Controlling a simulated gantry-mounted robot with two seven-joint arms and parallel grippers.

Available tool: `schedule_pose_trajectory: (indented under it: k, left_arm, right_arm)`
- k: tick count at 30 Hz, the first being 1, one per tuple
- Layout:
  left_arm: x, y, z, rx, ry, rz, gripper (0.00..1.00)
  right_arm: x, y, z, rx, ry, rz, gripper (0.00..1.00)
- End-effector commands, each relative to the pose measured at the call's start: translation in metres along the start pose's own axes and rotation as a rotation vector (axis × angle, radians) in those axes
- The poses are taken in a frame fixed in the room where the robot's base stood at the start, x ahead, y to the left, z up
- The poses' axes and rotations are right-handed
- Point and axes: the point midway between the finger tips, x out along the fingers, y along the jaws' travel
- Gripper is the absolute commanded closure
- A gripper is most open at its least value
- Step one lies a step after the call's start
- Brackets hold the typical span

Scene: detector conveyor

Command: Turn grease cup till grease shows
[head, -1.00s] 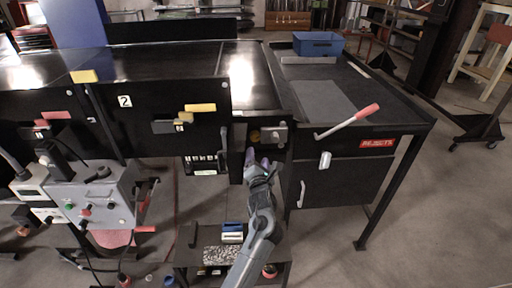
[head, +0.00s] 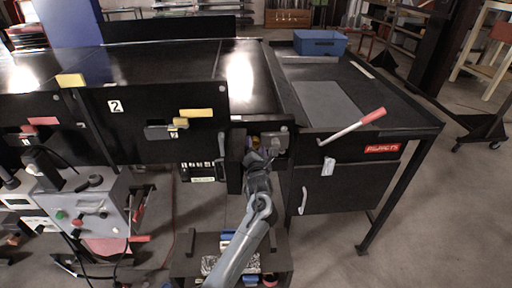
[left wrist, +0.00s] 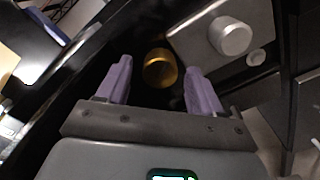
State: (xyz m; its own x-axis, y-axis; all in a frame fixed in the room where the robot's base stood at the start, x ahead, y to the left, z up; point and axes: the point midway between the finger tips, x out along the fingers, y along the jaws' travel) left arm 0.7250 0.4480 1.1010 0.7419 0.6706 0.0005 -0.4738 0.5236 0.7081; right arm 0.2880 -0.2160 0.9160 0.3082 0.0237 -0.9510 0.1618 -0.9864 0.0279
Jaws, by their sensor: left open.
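The brass grease cup (left wrist: 160,68) is a round gold knob in a dark recess under the conveyor's end. In the left wrist view it lies between my two purple fingertips, with dark gaps visible on both sides. My left gripper (left wrist: 160,82) is open and points at the cup; I cannot tell whether the tips reach past its face. In the head view my left gripper (head: 255,152) is at the recess and mostly hides the cup. I see no grease on the cup. My right gripper is not in view.
A grey housing with a silver knob (left wrist: 230,36) sits just right of the cup. A red-handled lever (head: 355,127) juts from the rejects table (head: 410,125) to the right. A small cart (head: 185,262) stands below my left arm. A grey control box (head: 100,200) is at left.

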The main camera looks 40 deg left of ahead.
Motion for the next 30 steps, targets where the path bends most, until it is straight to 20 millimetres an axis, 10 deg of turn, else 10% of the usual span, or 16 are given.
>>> schedule_pose_trajectory:
  k: [5, 16, 30]
  left_arm:
    - [0.0, 0.0, 0.0, 0.0, 0.0, 0.0, 0.36]
    - [-0.0001, -0.0001, -0.0001, 0.0, 0.0, 0.0, 0.9]
    - [-0.0002, -0.0001, -0.0002, 0.129, 0.0, -0.001, 0.9]
  right_arm:
    - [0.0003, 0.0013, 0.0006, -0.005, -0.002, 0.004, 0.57]
    - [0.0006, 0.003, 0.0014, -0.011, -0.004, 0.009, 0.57]
    - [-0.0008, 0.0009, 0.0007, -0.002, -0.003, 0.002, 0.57]
